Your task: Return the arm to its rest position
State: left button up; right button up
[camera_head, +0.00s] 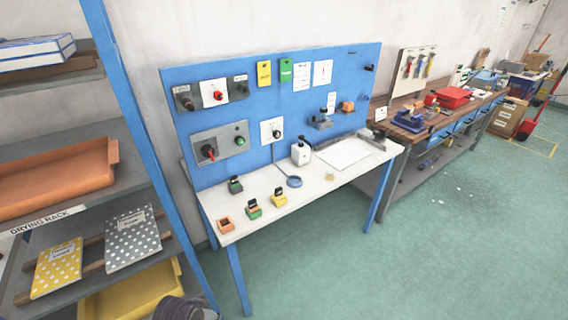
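Neither of my grippers shows clearly in the head view. A dark grey rounded shape enters at the bottom edge, left of the middle, in front of the drying rack; no fingers show on it, and I cannot tell what it is. No right arm shows. A white-topped table (270,225) with blue legs stands in the middle, with a blue panel (300,95) behind it. On the table are small green, yellow and orange blocks, a white bottle (301,152), a blue round piece (294,182) and a white sheet (343,153).
A drying rack (130,95) with blue posts stands close at the left, holding an orange tray (60,178), dotted notebooks (132,238) and a yellow tray (130,295). A wooden workbench (400,130) with a red box (453,97) stands at the back right. The green floor at the lower right is clear.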

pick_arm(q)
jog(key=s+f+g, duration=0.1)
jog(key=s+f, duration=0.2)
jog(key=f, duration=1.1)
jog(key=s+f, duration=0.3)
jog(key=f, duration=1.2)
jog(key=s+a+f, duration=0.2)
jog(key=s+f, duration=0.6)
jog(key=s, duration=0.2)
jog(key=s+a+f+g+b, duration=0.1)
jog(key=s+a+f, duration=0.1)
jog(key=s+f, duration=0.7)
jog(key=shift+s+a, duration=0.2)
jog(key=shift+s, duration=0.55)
